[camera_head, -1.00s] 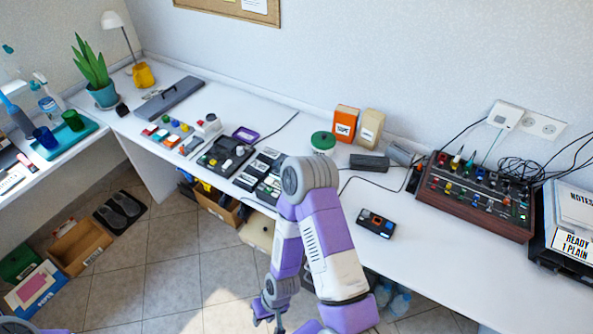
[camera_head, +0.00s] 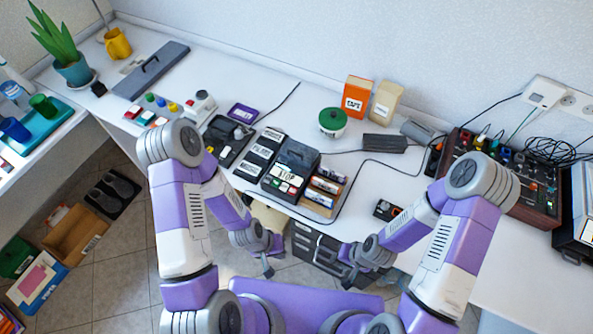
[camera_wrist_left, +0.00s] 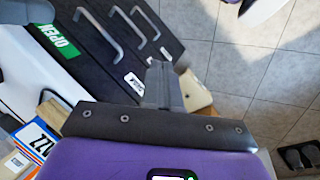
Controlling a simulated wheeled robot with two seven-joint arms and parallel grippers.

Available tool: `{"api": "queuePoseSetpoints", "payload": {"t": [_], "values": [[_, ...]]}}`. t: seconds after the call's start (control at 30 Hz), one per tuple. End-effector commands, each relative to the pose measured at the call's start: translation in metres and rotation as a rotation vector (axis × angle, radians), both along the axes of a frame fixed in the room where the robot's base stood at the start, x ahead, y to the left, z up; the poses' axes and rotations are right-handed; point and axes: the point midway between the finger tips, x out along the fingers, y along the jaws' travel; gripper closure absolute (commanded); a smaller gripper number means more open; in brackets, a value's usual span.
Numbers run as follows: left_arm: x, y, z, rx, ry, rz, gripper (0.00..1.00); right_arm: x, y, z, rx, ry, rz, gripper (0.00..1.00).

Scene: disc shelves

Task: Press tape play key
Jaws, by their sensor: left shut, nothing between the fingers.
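The tape player (camera_head: 294,160) is a dark box with a white label and a row of small keys (camera_head: 281,184) on its front, some red and green. It stands near the front edge of the desk. Which key is play is too small to read. My left gripper (camera_head: 267,270) is below the desk edge, in front of the player and apart from it. It is shut and empty; its fingers also show in the left wrist view (camera_wrist_left: 163,85). My right gripper (camera_head: 348,282) is lower right of the player, also apart from it, its fingers too small to judge.
Batteries in a tray (camera_head: 318,203) lie right of the player, and labelled cassettes (camera_head: 262,152) lie left. A cable loops around the right side. A dark drawer unit (camera_head: 318,247) stands below the desk; its handles show in the left wrist view (camera_wrist_left: 132,32).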

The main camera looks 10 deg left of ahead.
Motion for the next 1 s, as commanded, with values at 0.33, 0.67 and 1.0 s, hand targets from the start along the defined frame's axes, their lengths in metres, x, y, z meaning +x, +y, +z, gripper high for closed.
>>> {"api": "queuePoseSetpoints", "payload": {"t": [0.33,0.67,1.0], "values": [[0.002,0.001,0.001,0.004,-0.001,0.014,1.0,0.0,0.0,0.0,0.0,0.001,0.0,0.68],[0.089,0.028,0.044,0.017,-0.062,0.589,1.0,0.0,0.0,-0.018,0.0,0.0,0.0,0.68],[0.18,0.039,0.154,-0.357,-0.086,1.423,1.0,0.0,0.0,-0.038,0.0,0.0,0.0,0.68]]}}
